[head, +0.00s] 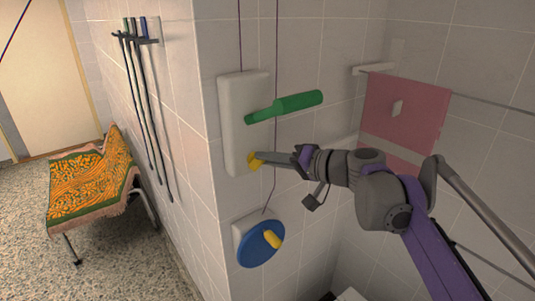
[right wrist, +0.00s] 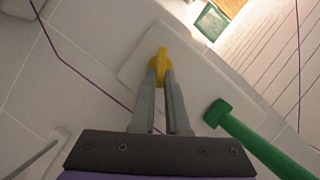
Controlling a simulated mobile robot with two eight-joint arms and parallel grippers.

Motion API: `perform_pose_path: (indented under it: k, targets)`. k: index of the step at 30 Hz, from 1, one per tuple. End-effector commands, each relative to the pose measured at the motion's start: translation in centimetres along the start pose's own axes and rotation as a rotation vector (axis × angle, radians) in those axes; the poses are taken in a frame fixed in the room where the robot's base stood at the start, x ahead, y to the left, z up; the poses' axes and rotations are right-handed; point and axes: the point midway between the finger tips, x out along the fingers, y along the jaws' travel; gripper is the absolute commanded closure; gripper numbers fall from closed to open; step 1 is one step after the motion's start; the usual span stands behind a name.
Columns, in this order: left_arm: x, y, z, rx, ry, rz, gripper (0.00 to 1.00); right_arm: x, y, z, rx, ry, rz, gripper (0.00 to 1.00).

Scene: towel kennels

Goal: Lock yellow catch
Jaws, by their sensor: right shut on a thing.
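The yellow catch (head: 254,161) sits at the bottom of a white wall plate (head: 236,120), below a green lever handle (head: 298,102). My right gripper (head: 262,159) reaches in from the right and is shut on the catch. In the right wrist view the two fingers grip the upright tab of the yellow catch (right wrist: 160,62), with its round base against the plate (right wrist: 188,70). The green handle (right wrist: 255,140) shows to the right of the fingers there. My left gripper is in neither view.
Below the plate is a blue disc (head: 258,246) with a yellow knob (head: 272,239). A pink towel (head: 405,112) hangs on a line at the right.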

Motion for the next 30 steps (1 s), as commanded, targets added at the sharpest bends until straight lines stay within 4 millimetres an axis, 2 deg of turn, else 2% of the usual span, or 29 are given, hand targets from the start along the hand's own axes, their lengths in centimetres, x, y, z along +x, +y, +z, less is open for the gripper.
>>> perform_pose_path:
  k: [15, 30]
  targets:
    - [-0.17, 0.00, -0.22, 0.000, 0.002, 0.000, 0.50, 0.15, 0.78, 0.17, 0.401, 0.000, -0.167, 1.00]
    - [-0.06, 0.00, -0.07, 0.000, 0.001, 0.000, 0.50, 0.19, 0.92, 0.24, 0.551, 0.000, -0.230, 1.00]
